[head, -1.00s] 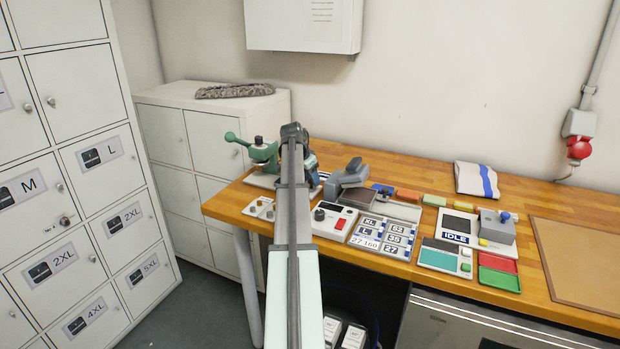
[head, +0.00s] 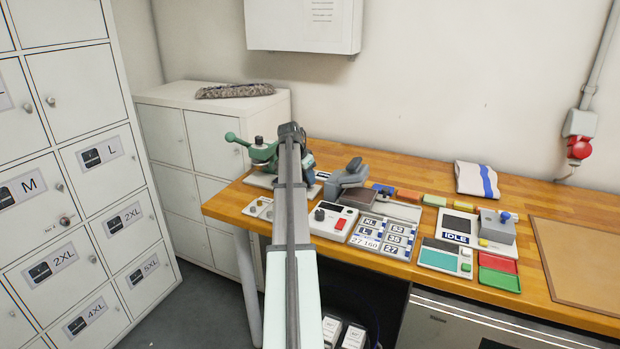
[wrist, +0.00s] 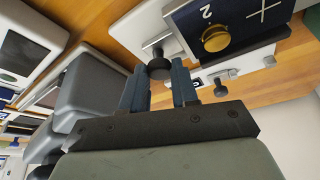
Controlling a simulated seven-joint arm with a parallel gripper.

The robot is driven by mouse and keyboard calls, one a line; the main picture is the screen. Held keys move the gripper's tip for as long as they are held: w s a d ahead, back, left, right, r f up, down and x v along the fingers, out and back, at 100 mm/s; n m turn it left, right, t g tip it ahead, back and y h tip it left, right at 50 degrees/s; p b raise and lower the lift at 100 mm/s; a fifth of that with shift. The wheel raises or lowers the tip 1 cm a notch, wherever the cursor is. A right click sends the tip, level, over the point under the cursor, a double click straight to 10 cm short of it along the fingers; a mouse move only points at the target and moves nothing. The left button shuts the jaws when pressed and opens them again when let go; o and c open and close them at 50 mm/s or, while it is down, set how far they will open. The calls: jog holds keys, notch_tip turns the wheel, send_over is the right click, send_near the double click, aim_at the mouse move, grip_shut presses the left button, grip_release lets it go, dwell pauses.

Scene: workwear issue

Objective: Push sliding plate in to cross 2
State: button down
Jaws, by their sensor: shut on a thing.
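In the wrist view my gripper (wrist: 160,80) has its two blue-grey fingers on either side of a black knob (wrist: 158,68), shut on it. The knob's stem runs to a white piece (wrist: 152,28), apparently the sliding plate, mostly cut off by the frame. Beside it is a dark navy panel (wrist: 237,22) with a white "2", a white cross and a brass knob (wrist: 215,38). The gap between plate and cross cannot be judged. In the head view my gripper (head: 307,160) is largely hidden behind my arm, at the bench's back left.
A green hand press (head: 262,152) stands just left of my gripper. A grey stapler-like device (head: 347,178) stands close on its right. A second dark knob (wrist: 221,90) on a white piece lies near the fingers. Labelled tiles (head: 397,240) lie further right.

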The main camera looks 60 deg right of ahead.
jog(key=w, duration=0.8)
jog(key=c, duration=0.9)
grip_release()
jog(key=v, duration=1.3)
jog(key=shift+a+r, duration=0.25)
jog(key=shift+r, duration=0.05)
jog(key=shift+o, duration=0.2)
